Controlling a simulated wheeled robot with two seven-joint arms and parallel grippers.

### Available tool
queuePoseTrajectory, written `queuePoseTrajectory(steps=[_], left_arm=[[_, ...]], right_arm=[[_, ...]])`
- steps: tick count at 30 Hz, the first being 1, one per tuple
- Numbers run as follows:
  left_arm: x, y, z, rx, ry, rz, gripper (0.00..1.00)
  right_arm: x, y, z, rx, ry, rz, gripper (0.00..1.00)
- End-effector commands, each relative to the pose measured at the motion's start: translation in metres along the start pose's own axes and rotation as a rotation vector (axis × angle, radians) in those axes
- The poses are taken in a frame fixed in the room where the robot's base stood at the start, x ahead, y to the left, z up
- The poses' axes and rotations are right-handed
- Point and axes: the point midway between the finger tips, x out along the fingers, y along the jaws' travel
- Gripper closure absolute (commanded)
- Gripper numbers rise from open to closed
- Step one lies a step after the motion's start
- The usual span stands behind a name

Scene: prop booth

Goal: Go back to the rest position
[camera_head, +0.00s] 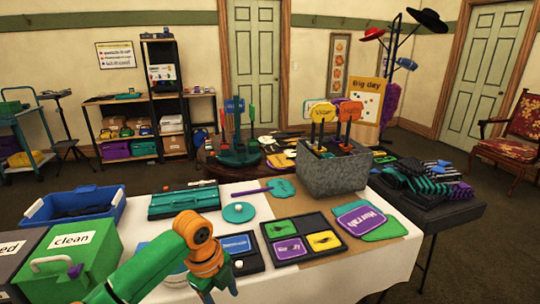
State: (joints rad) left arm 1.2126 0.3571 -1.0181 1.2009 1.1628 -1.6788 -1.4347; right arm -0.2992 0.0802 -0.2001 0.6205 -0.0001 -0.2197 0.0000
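My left arm, green with orange joints, comes in from the bottom left. Its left gripper (220,293) points down over the front of the white-covered table (330,283), beside a dark tray with a blue card (238,243). Its two green fingers look apart, and I see nothing between them. My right arm and gripper are out of view.
A green bin marked "clean" (78,247) stands left of my arm, with a blue crate (106,204) behind. A dark tray of coloured cards (283,229) lies right of it. A grey box (333,175) holds paddle signs. The table's front right is clear.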

Motion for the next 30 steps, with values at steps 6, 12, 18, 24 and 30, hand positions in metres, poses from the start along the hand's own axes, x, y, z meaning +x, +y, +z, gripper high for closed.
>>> queuePoseTrajectory(steps=[6, 12, 18, 24, 30], left_arm=[[0.072, -0.002, 0.005, -0.39, 0.061, -0.091, 0.41], [0.165, 0.038, 0.014, -0.871, 0.078, -0.147, 0.41], [0.27, 0.164, 0.0, -1.41, 0.007, -0.153, 0.41], [0.315, 0.313, -0.049, -1.755, -0.092, -0.122, 0.41], [0.319, 0.391, -0.088, -1.898, -0.131, -0.096, 0.41]], right_arm=[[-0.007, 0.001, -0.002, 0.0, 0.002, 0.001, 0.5], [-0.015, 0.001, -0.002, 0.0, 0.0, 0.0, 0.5], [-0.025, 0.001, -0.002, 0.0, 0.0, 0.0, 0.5], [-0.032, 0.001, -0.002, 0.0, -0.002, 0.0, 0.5], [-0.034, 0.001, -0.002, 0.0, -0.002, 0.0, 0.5]])
